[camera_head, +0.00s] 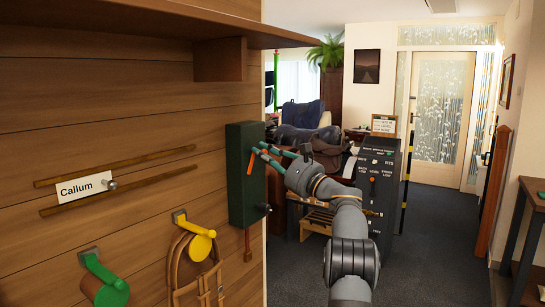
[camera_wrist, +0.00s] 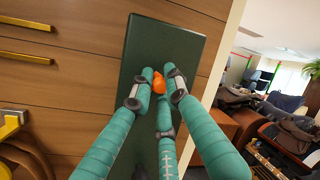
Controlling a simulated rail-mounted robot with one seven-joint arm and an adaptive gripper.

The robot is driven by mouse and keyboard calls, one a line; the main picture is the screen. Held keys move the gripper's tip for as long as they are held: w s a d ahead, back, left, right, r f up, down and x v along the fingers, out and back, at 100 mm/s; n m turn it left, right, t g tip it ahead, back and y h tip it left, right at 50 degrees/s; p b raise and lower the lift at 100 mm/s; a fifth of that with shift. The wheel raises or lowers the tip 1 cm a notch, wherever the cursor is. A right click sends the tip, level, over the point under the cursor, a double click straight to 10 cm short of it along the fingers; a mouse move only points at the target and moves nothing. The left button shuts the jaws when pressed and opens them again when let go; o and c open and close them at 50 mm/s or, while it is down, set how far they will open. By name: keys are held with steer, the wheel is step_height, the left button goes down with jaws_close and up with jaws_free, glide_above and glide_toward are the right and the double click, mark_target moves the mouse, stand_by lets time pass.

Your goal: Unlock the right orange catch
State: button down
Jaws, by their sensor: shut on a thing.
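A dark green box (camera_head: 240,200) is fixed to the wooden wall in the head view. It also fills the middle of the wrist view (camera_wrist: 178,50). My gripper (camera_head: 262,150) has teal fingers and reaches to the box from the right. In the wrist view, my gripper (camera_wrist: 160,85) has its fingertips closed around an orange catch (camera_wrist: 158,84) on the box face; the fingers hide part of it. In the head view an orange piece (camera_head: 250,161) shows at the box and another orange piece (camera_head: 269,161) lies along the fingers. I cannot tell which is the right catch.
A shelf (camera_head: 200,22) juts out above the box. A yellow peg (camera_head: 195,227) with brown straps and a green peg (camera_head: 103,272) are on the wall at left. A dark labelled panel (camera_head: 375,190) stands right of my gripper. Open floor (camera_head: 440,230) lies farther right.

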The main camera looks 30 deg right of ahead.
steer(key=shift+a+r, duration=0.1)
steer(key=c, duration=1.7)
jaws_free()
steer(key=shift+s, duration=0.1)
steer(key=v, duration=1.2)
